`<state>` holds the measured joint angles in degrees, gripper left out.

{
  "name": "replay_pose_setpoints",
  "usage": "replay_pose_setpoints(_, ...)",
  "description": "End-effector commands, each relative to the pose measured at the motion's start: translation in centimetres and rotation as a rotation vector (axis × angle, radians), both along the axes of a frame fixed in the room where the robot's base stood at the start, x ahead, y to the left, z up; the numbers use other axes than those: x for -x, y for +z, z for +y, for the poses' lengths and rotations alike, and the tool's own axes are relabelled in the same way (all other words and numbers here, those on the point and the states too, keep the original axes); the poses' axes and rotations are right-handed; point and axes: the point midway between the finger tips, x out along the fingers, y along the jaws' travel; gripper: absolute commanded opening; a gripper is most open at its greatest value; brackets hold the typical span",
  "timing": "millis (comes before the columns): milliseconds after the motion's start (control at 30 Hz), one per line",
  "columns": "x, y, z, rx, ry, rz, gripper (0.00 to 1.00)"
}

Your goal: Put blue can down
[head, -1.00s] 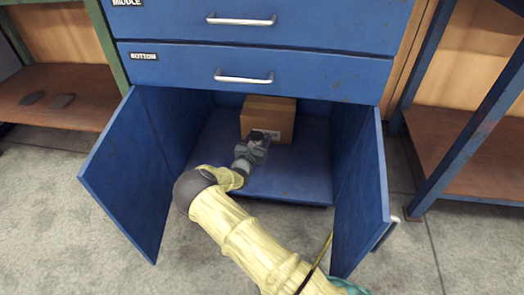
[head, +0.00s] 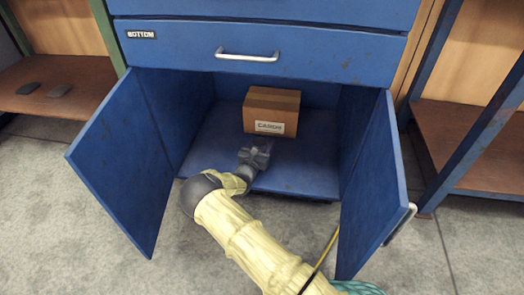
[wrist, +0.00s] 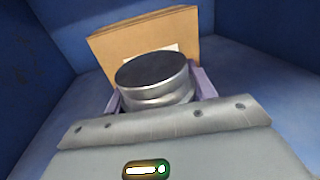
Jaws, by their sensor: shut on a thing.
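A can (wrist: 155,78) with a dark round top and a silvery rim and side shows in the wrist view. My gripper (wrist: 160,92) is shut on it, with a pale purple finger on each side. The can's lower part is hidden behind my gripper's body, and no blue shows on it. In the head view my gripper (head: 257,155) reaches into the open cabinet, low over the front part of its blue floor (head: 310,160). The can cannot be made out there. I cannot tell whether the can touches the floor.
A labelled cardboard box (head: 271,110) stands at the back of the cabinet, behind my gripper. The open left door (head: 115,165) and right door (head: 375,190) flank my arm. The floor to the right of my gripper is clear. A closed drawer (head: 260,45) is above.

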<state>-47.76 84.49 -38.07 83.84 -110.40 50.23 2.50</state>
Motion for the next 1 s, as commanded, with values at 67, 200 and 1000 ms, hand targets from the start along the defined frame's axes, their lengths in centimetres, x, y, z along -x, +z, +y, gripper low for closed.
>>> replay_pose_setpoints(67,-0.05,-1.37,0.01,0.0,0.0,-0.003,0.21)
replay_pose_setpoints(200,-0.07,-1.62,0.02,0.001,0.0,-0.004,0.21)
replay_pose_setpoints(1000,-0.03,-1.77,0.0,-0.001,0.0,-0.001,0.77)
